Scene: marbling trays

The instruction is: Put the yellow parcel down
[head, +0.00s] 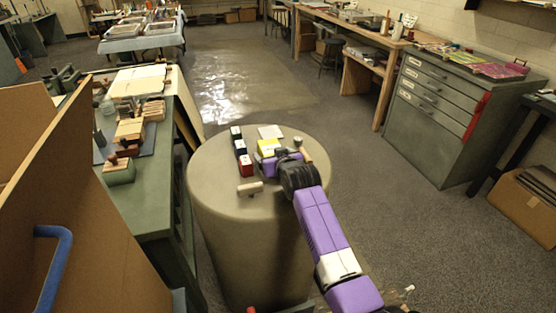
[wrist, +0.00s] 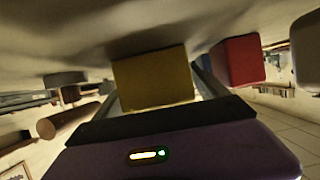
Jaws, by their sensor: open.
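The yellow parcel (head: 266,146) is on the round grey table (head: 215,190), among small blocks. In the wrist view, which shows the tabletop at the top, the yellow parcel (wrist: 152,80) is between the two fingers of my gripper (wrist: 158,84). Its far end meets the tabletop, with a shadow around it. My purple gripper (head: 277,161) reaches in low over the table from the front right. Its jaws are open around the parcel; contact with its sides cannot be made out.
A red block (head: 246,166), a blue block (head: 240,147) and a dark block (head: 235,132) stand in a row left of the parcel. A white roller-like piece (head: 250,188) lies in front. A pale card (head: 270,131) lies behind. A wooden cylinder (head: 305,155) is at the right.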

